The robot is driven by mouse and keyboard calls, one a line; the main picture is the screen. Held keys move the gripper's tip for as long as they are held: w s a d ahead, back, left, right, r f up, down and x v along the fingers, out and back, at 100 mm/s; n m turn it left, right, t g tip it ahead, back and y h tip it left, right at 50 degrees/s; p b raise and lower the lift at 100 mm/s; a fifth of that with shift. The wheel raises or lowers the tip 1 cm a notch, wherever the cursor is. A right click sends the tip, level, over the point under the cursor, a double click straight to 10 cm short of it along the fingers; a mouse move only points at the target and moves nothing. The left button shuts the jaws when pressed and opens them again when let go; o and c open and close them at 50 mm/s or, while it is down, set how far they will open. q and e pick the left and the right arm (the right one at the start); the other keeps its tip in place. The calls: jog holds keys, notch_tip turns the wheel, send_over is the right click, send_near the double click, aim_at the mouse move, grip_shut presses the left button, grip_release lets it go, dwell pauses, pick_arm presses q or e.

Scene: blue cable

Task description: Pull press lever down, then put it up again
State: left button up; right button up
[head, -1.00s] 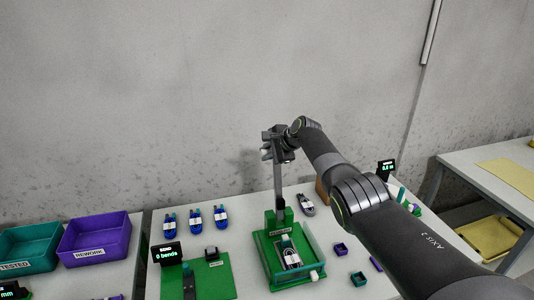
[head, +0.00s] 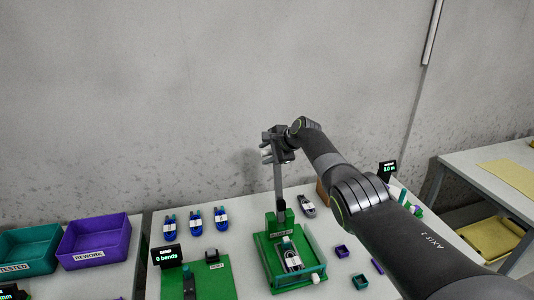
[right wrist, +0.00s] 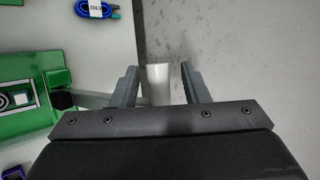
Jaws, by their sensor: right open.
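The press (head: 268,240) is a green fixture on the table, with a grey lever (head: 278,182) standing upright from it. My right gripper (head: 267,147) is at the top of the lever, high above the table. In the right wrist view the gripper (right wrist: 158,80) is open, and the pale lever handle (right wrist: 157,84) lies between its fingers with gaps on both sides. The lever arm (right wrist: 92,101) runs left from there towards the green press (right wrist: 55,72). My left gripper is not in view.
Teal (head: 32,248) and purple (head: 95,241) bins stand at the left. Several blue cable coils (head: 196,223) lie behind a green board (head: 212,278) with a display (head: 167,256). Small purple (head: 342,251) and teal (head: 360,281) boxes lie right of the press. A concrete wall rises behind.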

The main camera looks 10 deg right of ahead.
jog(key=shift+d+r, duration=0.1)
jog(key=shift+s+d+r+p, duration=0.2)
jog(key=shift+s+r+p, duration=0.1)
jog(key=shift+p+v, duration=0.35)
jog(key=shift+v, duration=0.6)
jog(key=b+v, duration=0.3)
jog(key=v, duration=1.1)
jog(key=shift+r, duration=0.2)
